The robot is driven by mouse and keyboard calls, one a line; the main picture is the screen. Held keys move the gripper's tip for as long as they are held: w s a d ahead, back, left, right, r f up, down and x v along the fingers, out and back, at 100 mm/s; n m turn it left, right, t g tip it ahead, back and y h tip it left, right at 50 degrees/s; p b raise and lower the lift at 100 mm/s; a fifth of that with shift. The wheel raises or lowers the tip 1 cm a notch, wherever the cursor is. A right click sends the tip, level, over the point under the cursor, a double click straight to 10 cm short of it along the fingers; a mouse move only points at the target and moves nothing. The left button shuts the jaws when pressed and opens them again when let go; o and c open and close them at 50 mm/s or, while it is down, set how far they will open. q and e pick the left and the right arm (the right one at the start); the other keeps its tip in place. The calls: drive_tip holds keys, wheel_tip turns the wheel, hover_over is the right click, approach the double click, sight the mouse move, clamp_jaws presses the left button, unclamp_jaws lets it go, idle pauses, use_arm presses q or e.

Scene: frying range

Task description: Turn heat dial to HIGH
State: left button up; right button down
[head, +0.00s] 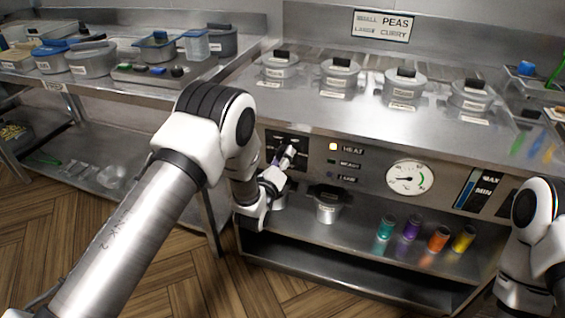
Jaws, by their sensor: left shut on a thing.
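The heat dial sits at a dark panel (271,137) on the left of the range's front face. My left gripper (290,152) is at this panel and shut on what seems to be the dial. The gripper covers most of the dial, so its pointer and setting cannot be read. To the right, a "HEAT" label (353,149) stands beside a lit indicator (333,146), with two darker indicators below. My right arm (530,235) shows at the right edge; its gripper is not in view.
A round gauge (409,177) and a MAX/MIN panel (484,192) are on the front face. Several lidded pots, one here (341,76), stand on top. The lower shelf (352,238) holds a grey pot (327,207) and several coloured shakers, including a teal one (385,229).

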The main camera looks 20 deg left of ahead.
use_arm(q)
drive_tip(key=shift+f+m+b, duration=0.1)
drive_tip(key=shift+m+b, duration=1.55)
drive_tip(key=shift+m, duration=2.65)
drive_tip(key=o, duration=1.2)
drive_tip(key=shift+c, duration=0.2)
drive_tip(key=s, duration=1.2)
drive_tip(key=shift+a, duration=0.35)
